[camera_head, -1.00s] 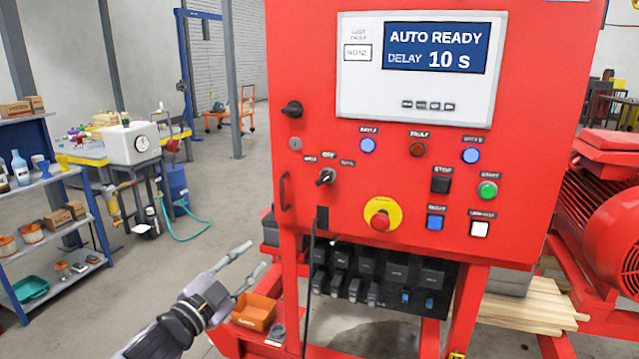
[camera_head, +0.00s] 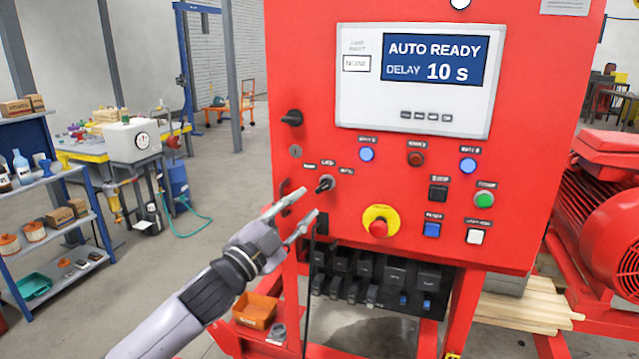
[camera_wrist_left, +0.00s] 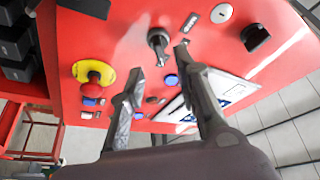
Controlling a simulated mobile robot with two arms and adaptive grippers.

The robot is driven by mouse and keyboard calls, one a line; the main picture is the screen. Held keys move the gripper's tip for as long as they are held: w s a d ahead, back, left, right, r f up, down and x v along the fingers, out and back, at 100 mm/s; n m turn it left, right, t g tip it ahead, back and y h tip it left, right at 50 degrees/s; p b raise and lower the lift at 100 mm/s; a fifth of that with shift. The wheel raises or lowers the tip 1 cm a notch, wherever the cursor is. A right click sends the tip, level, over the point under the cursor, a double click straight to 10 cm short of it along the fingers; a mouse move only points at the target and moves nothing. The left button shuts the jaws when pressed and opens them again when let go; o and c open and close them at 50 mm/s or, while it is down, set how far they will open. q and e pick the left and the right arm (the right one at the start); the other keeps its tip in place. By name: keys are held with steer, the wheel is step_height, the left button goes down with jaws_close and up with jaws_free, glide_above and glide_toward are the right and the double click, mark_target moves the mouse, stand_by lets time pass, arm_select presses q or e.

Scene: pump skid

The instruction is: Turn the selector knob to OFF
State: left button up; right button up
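The knob also shows in the left wrist view (camera_wrist_left: 158,42), beyond the fingertips. My left gripper (camera_head: 303,208) is open and empty, just below and left of the knob, apart from it. In the left wrist view its open fingers (camera_wrist_left: 152,75) point toward the knob. My right gripper is not in view.
A red emergency stop on a yellow ring (camera_head: 380,225) sits right of the knob. A black knob (camera_head: 291,118) sticks out above it. The display (camera_head: 432,60) reads AUTO READY, DELAY 10 s. A black cable (camera_head: 308,285) hangs below. Open floor lies left of the cabinet.

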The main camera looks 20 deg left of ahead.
mark_target(320, 190)
arm_select(q)
steer(key=p+x, duration=0.1)
steer(key=x, duration=0.5)
steer(key=shift+w+d, duration=0.15)
steer(key=shift+w, duration=0.2)
steer(key=shift+c, duration=0.6)
jaws_close()
